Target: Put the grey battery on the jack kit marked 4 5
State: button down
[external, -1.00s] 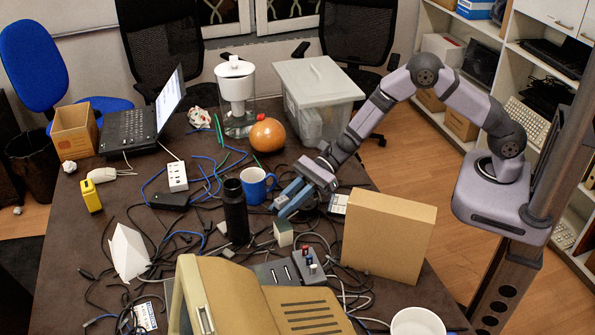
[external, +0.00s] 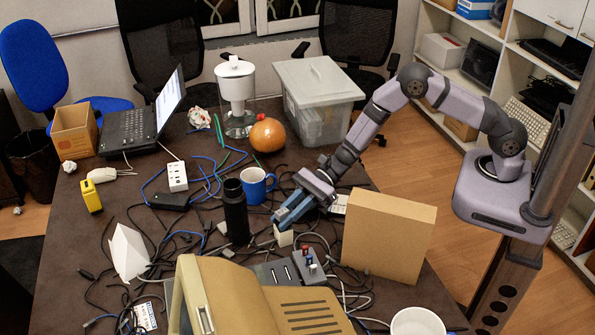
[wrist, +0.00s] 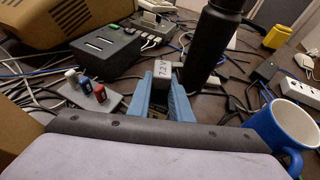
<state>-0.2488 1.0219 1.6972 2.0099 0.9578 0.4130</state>
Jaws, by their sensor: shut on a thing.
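The grey battery (wrist: 162,72), printed 7.2V, sits between the blue fingers of my gripper (wrist: 161,97) in the wrist view, and they are shut on it. In the external view my gripper (external: 287,217) points down at the cluttered table. The pale battery (external: 284,238) shows at its fingertips, close to the tabletop; I cannot tell whether it touches. A grey plate with red, white and blue jacks (external: 309,266) lies nearer the camera; it also shows at left in the wrist view (wrist: 92,98). I cannot read a 4 5 mark on it.
A black bottle (external: 236,211) and a blue mug (external: 254,187) stand left of my gripper. A cardboard box (external: 389,237) stands upright to its right. A dark slotted block (external: 276,272) lies beside the jack plate. Loose cables cover much of the table.

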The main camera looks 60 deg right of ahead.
jog(key=c, duration=1.6)
grip_release()
jog(key=shift+d+r+p, duration=0.1)
jog(key=shift+r+p, duration=0.05)
jog(key=shift+p, duration=0.15)
jog(key=b+v, duration=0.2)
jog(key=v, duration=0.9)
jog(key=shift+s+d+r, duration=0.1)
jog(key=shift+d+r, duration=0.15)
jog(key=shift+d, duration=0.1)
jog(key=shift+s, duration=0.1)
